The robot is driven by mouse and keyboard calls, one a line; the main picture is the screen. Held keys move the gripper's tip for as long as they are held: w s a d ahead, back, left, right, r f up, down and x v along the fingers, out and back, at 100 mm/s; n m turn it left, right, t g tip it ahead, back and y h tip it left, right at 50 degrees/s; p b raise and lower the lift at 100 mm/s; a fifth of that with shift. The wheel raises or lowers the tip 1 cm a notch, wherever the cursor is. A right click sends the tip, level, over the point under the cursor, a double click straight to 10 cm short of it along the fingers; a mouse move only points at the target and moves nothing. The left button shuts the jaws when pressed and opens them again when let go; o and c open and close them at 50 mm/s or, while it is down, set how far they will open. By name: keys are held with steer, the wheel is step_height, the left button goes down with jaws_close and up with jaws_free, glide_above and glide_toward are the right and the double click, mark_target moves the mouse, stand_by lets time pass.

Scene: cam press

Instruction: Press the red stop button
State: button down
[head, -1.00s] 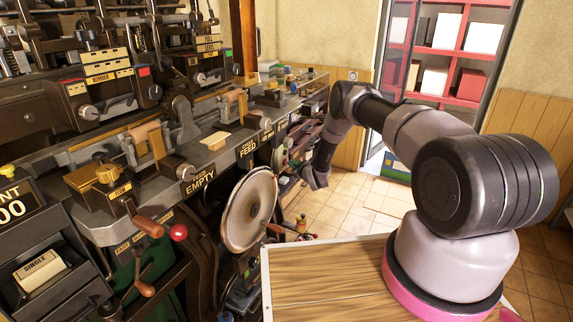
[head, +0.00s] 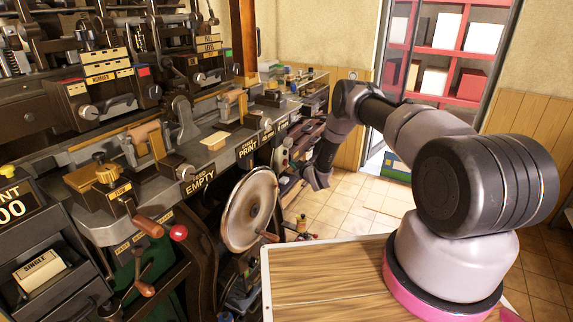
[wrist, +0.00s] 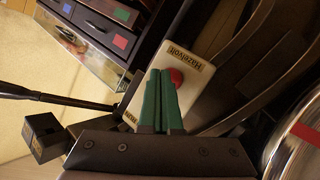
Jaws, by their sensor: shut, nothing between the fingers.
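The red stop button (wrist: 176,76) is a round red cap on a pale label plate (wrist: 185,62) in the wrist view. The plate reads "Hazelvolt". My gripper (wrist: 166,72) has two green fingers lying together, shut and empty. Their tips appear just beside the button and partly overlap it in the picture; I cannot tell whether they touch it. In the head view my gripper (head: 317,179) hangs low beside the press, at the end of my bent arm. I cannot clearly make out the button there.
The press stands at the left, with a large flywheel (head: 249,210) near my gripper. The tiled floor (head: 345,210) is open.

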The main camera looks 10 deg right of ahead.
steer(key=shift+s+d, duration=0.15)
steer(key=shift+d, duration=0.05)
steer(key=shift+s+d, duration=0.75)
steer(key=shift+d, duration=0.25)
steer(key=shift+s+d, duration=0.75)
steer(key=shift+d, duration=0.25)
